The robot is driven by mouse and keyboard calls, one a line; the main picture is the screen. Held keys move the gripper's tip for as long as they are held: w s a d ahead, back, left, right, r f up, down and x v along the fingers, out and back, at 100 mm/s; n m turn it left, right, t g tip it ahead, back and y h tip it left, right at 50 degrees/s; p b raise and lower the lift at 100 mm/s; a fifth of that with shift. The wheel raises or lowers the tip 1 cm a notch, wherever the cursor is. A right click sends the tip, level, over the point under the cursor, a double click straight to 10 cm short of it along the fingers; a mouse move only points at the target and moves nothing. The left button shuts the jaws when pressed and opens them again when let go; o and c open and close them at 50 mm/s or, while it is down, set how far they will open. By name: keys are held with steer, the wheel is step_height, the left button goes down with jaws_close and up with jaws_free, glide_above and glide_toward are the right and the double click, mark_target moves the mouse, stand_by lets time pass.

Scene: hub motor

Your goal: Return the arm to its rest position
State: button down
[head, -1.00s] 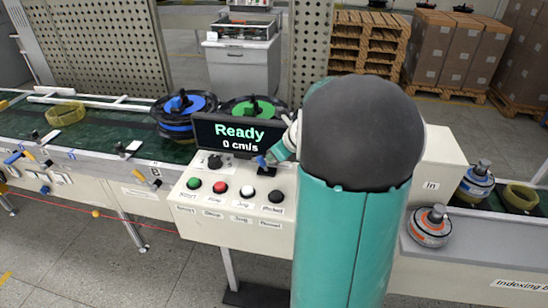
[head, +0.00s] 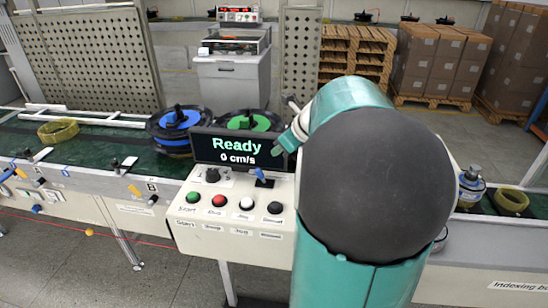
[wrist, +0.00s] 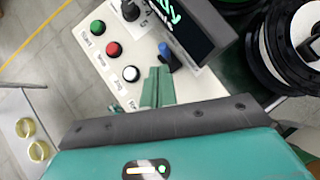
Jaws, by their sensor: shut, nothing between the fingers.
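My arm is teal with a dark grey rounded joint and fills the right middle of the head view. My gripper (head: 280,149) is above the right end of the control panel (head: 232,232), close to the display's right edge. In the wrist view my gripper's green fingers (wrist: 157,88) are together, with nothing visible between them. A blue lever (head: 261,175) stands on the panel near the fingertips; it also shows in the wrist view (wrist: 166,52). The gripper looks apart from the lever.
The display (head: 236,149) reads "Ready" and "0 cm/s". Green, red, white and black buttons line the panel's front. A conveyor (head: 95,150) runs left, with blue (head: 178,122) and green (head: 250,122) hubs behind the display. Pallets and boxes stand far back.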

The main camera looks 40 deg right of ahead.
steer(key=shift+a+r, duration=0.1)
steer(key=shift+r, duration=0.05)
stand_by(0.4)
steer(key=s+a+r+n+g, duration=0.1)
steer(key=s+a+n, duration=0.1)
steer(key=a+n, duration=0.7)
steer(key=s+a+r+n+g, duration=0.1)
steer(key=s+a+n, duration=0.1)
steer(key=a+n, duration=0.65)
steer(key=s+a+f+n+h, duration=0.1)
steer(key=s+a+f+n, duration=0.1)
steer(key=s+a+n, duration=0.8)
steer(key=a+n, duration=0.4)
steer(key=n, duration=0.2)
steer(key=shift+s+f, duration=0.15)
steer(key=shift+s, duration=0.15)
